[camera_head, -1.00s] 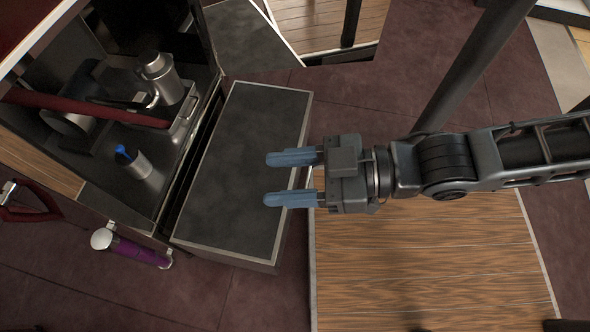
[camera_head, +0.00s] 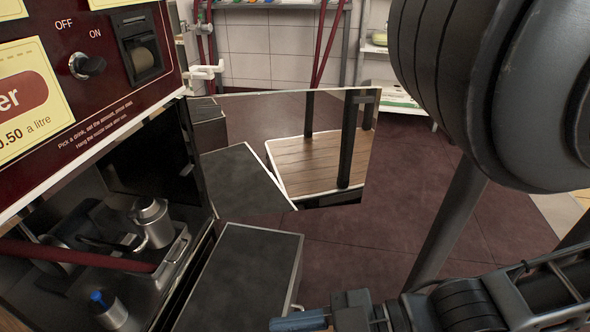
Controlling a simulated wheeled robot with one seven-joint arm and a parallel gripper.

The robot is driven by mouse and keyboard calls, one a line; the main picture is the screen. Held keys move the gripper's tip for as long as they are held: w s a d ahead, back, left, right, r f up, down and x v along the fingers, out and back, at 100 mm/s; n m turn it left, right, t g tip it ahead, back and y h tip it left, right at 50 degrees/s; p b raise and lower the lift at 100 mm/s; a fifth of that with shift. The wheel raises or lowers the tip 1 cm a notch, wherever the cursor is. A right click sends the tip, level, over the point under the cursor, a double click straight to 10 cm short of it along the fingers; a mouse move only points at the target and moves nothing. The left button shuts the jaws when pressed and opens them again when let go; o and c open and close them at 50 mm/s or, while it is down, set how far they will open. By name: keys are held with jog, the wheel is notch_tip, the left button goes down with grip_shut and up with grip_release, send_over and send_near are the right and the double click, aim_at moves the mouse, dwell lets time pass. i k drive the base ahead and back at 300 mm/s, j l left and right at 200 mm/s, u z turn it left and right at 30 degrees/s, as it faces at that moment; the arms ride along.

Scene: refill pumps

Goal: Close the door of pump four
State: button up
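The pump cabinet (camera_head: 60,150) stands at the left, its lower bay open. A flat, mirror-like panel (camera_head: 325,150) juts out from the bay's far side, which looks like its door standing wide open. It reflects the dark box and a wooden platform. No pump number is readable. Inside the bay are a metal jug (camera_head: 152,222), a dark red bar (camera_head: 75,255) and a small blue-topped cup (camera_head: 108,308). My gripper (camera_head: 300,321) is at the bottom edge, well nearer than the door and apart from it. One blue finger shows, set as when both stood apart; the other is cut off. Nothing shows in it.
A dark flat-topped box (camera_head: 245,275) stands right in front of the bay, between it and my gripper. A slanted dark grey post (camera_head: 447,225) rises right of the middle. Brown floor (camera_head: 350,245) lies open between door and post. Shelving stands behind.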

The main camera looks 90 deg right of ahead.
aim_at(281, 151)
jog(key=k+l+u, duration=0.2)
jog(key=l, duration=0.45)
jog(key=k+l+u, duration=0.25)
jog(key=k+l, duration=0.25)
jog(key=k+l+u, duration=0.2)
jog(key=k+l, duration=0.2)
jog(key=l, duration=0.2)
jog(key=k+l+u, duration=0.1)
jog(key=l, duration=0.3)
jog(key=l+u, duration=0.15)
jog(key=l, duration=0.25)
jog(key=k+l+u, duration=0.1)
jog(key=l, duration=0.3)
jog(key=k+l+u, duration=0.15)
jog(key=l, duration=0.25)
jog(key=k+l+u, duration=0.1)
jog(key=l, duration=0.25)
jog(key=k+l+u, duration=0.25)
jog(key=k+l, duration=0.2)
jog(key=l, duration=0.2)
jog(key=k+l, duration=0.1)
jog(key=l, duration=0.3)
jog(key=k+l+u, duration=0.1)
jog(key=l, duration=0.3)
